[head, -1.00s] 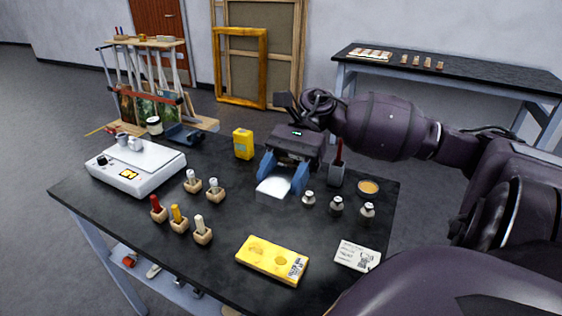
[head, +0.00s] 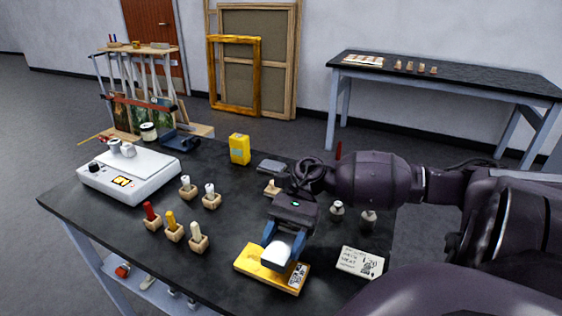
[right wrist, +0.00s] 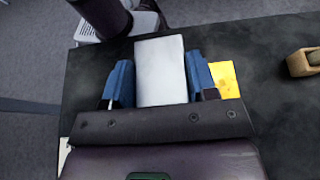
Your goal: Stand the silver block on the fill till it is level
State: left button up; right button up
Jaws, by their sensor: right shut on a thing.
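The silver block (head: 281,250) is between the blue fingers of my right gripper (head: 284,246), which is shut on it. It also shows in the right wrist view (right wrist: 160,70), with a finger on each side. The block is over the right part of the yellow panel (head: 252,266), near its printed label. I cannot tell whether it touches the panel or hangs just above it. The panel's edge shows beside the right finger in the right wrist view (right wrist: 226,77). The fill on the panel is hidden by the block and gripper. My left gripper is not in view.
A printed card (head: 359,261) lies right of the panel. Several colored sticks in wooden holders, such as the yellow one (head: 172,225), stand to the left. A white scale-like device (head: 128,177) is at the far left. Small metal weights (head: 337,210) stand behind the card.

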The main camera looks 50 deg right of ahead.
aim_at(282, 257)
jog(key=shift+f+b, duration=0.35)
jog(key=shift+f, duration=1.8)
jog(key=shift+f, duration=0.1)
jog(key=o, duration=1.1)
